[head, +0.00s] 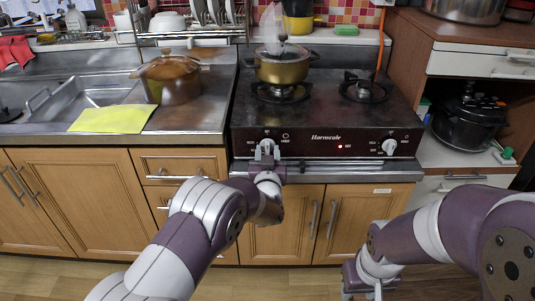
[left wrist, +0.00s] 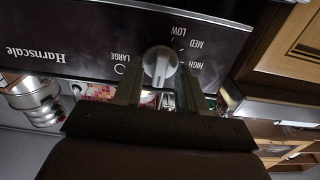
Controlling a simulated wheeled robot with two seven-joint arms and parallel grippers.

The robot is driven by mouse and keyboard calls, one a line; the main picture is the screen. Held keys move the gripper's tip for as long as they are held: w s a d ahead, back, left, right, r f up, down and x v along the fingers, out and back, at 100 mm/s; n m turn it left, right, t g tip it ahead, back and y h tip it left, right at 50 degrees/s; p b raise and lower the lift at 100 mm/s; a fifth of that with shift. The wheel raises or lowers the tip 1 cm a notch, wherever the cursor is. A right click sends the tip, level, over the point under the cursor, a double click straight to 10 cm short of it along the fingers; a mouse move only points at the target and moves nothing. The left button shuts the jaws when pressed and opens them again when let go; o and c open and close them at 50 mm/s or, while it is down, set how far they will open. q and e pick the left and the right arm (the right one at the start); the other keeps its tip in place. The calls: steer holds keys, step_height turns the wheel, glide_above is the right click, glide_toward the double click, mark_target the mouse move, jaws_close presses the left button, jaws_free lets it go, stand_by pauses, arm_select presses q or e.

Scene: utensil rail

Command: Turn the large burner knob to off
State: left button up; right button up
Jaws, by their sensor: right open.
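The large burner knob (left wrist: 160,62) is light grey and sits on the dark stove panel (left wrist: 85,40). In the left wrist view, which is upside down, the labels LARGE, LOW, MED and HIGH show around it. My left gripper (head: 267,150) is at this knob, at the left of the stove front; in the left wrist view its fingers (left wrist: 161,80) lie on either side of the knob. I cannot tell whether they press on it. The gripper hides most of the knob in the head view. My right gripper (head: 362,284) is low at the bottom right, empty and open.
A second knob (head: 389,146) is at the right of the panel, with a lit red light (head: 340,146) to its left. A gold pot (head: 283,70) stands on the left burner. A rail (head: 330,163) runs below the panel. A brown pot (head: 171,80) stands on the counter.

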arm_select(q)
steer(key=shift+s, duration=0.1)
steer(key=s+p, duration=0.1)
steer(key=s, duration=1.1)
steer(key=shift+s+p, duration=0.3)
steer(key=shift+p, duration=0.05)
